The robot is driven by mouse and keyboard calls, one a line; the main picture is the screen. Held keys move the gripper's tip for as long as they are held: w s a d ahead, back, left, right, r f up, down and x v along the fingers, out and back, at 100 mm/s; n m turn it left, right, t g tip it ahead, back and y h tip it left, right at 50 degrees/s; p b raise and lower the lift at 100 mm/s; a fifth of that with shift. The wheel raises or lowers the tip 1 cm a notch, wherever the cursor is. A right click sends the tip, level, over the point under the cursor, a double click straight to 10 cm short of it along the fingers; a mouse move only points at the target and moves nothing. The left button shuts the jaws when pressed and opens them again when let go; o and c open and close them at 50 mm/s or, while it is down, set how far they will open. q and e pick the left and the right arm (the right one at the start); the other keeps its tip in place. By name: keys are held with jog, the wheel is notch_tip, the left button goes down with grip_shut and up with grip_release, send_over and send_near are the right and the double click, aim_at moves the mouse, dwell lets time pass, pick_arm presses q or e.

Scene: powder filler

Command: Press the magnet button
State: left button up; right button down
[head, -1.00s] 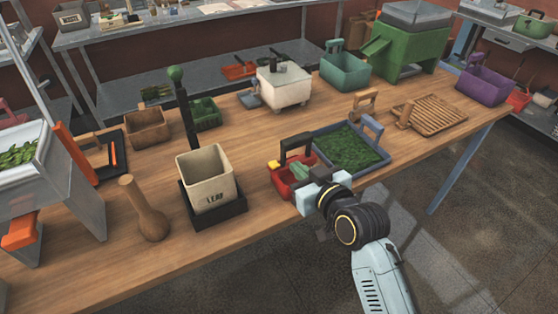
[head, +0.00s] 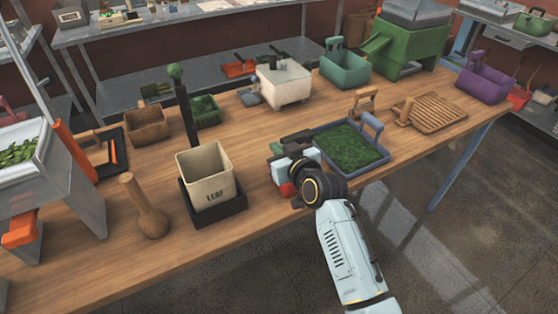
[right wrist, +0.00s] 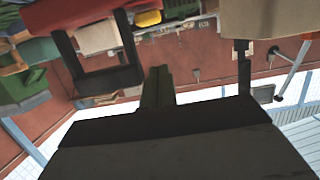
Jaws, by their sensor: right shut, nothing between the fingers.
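My right gripper (head: 286,146) is shut and empty at the front of the wooden table, over a small red container (head: 287,189). Its body hides most of that container in the head view. In the right wrist view, the closed fingers (right wrist: 157,86) are in the lower middle, with the red container (right wrist: 75,14) and its black handle (right wrist: 72,55) at upper left. A small yellow part (right wrist: 148,18) shows beside the red container and may be the magnet button; I cannot tell for sure. No contact between the fingertips and it shows. My left gripper is not in view.
A cream LEAF bin (head: 207,176) in a black stand is left of my gripper. A blue tray of green leaf (head: 378,163) is close on the right. A wooden pestle-like piece (head: 147,210) stands farther left. Bare table (head: 110,260) lies at front left.

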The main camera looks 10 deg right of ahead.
jog(key=shift+s+f, duration=0.1)
jog(key=shift+f, duration=1.9)
jog(key=shift+d, duration=0.1)
notch_tip(320, 180, down, 2)
jog(key=shift+s+f+b, duration=0.1)
jog(key=shift+s+b, duration=0.05)
jog(key=shift+b, duration=0.35)
notch_tip(320, 180, up, 5)
jog(key=p, duration=0.5)
jog(key=v, duration=0.9)
jog(key=shift+s+b, duration=0.35)
jog(key=shift+b, duration=0.05)
